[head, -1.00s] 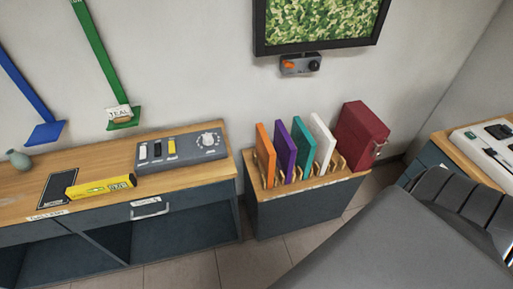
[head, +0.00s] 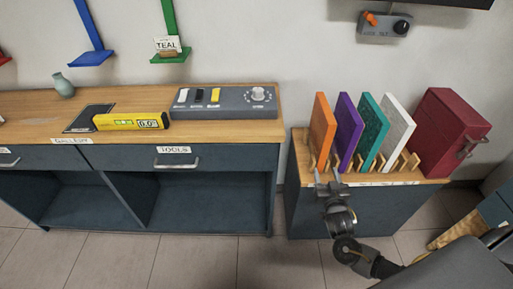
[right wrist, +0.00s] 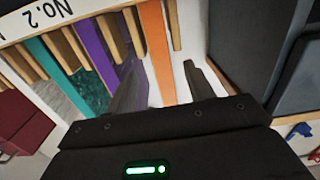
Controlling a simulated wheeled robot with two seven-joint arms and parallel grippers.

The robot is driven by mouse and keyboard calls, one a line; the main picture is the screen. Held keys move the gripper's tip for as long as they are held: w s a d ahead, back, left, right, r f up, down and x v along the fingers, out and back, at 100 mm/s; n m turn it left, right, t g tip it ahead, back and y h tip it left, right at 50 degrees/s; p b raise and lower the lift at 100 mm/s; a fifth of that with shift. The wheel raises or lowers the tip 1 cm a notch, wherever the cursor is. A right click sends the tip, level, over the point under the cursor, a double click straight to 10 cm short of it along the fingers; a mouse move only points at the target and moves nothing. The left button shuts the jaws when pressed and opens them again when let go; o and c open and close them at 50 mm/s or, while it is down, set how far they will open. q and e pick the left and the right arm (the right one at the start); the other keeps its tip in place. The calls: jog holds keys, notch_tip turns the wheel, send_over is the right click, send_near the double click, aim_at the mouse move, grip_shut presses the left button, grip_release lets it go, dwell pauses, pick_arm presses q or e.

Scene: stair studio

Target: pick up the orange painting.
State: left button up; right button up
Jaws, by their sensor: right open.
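The orange painting (head: 322,130) stands upright in the leftmost place of a wooden peg rack (head: 405,163) on the low cabinet. My right gripper (head: 327,175) is at the front edge of the rack, just below and in front of the painting. It is open. In the right wrist view the orange painting (right wrist: 156,45) shows as a narrow edge running down between the two fingers (right wrist: 163,75). I cannot tell whether either finger touches it. My left gripper is not in view.
Purple (head: 348,130), teal (head: 371,130) and white (head: 397,130) panels stand to the right in the rack. A dark red case (head: 445,130) is beside them. A wooden-topped bench (head: 225,132) with a yellow level (head: 130,121) and a grey control box (head: 222,102) is to the left.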

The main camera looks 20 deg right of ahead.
aim_at(323, 159)
jog(key=x, duration=0.3)
jog(key=r+x, duration=0.1)
jog(key=x, duration=0.1)
jog(key=shift+w, duration=0.25)
jog(key=b+x, duration=0.1)
jog(key=x, duration=0.3)
jog(key=shift+w+d, duration=0.1)
jog(key=shift+w, duration=0.05)
jog(key=shift+w+d, duration=0.15)
jog(key=shift+w, duration=0.35)
jog(key=c, duration=0.4)
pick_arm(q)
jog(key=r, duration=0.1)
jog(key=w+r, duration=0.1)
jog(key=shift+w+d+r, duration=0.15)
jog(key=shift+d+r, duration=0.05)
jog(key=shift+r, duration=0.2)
pick_arm(e)
grip_shut()
